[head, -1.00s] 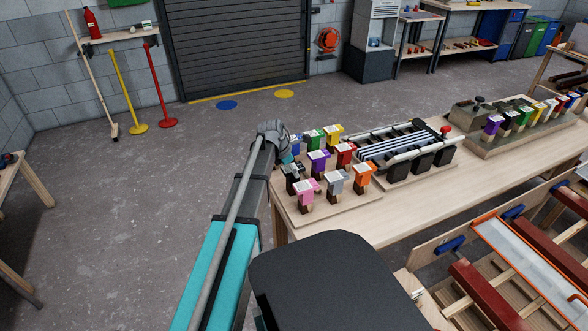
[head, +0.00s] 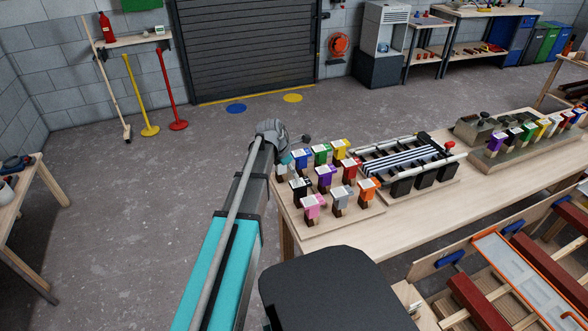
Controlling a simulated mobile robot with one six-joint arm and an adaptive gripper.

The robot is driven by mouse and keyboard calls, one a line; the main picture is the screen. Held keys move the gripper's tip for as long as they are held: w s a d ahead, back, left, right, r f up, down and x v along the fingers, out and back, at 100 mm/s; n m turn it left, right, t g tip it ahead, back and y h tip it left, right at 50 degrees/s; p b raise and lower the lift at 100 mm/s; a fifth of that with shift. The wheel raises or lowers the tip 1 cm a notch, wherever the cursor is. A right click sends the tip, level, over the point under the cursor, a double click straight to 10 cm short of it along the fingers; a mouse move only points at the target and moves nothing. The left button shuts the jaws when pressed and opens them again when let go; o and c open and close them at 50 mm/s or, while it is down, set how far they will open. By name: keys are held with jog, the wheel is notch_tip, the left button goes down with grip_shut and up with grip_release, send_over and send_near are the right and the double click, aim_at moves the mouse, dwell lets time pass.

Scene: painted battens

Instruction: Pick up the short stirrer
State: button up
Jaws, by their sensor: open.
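My gripper (head: 284,157) is at the far end of my teal and grey arm, over the left end of the long wooden bench (head: 430,215). It is small in view and partly hidden by my own wrist, with its fingers hard to make out. It is close to the rows of coloured blocks, and I cannot tell whether it touches any. I see nothing held in it. I cannot pick out a short stirrer with certainty.
Coloured blocks (head: 326,178) stand in rows on a board. Right of them is a rack with striped battens (head: 405,160), then another block row (head: 530,130). A stool-like black shape (head: 330,290) is in front. Open floor (head: 130,230) lies left.

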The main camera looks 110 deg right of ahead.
jog(key=shift+w+r, duration=0.2)
jog(key=shift+r, duration=0.3)
jog(key=shift+w, duration=0.15)
dwell(0.8)
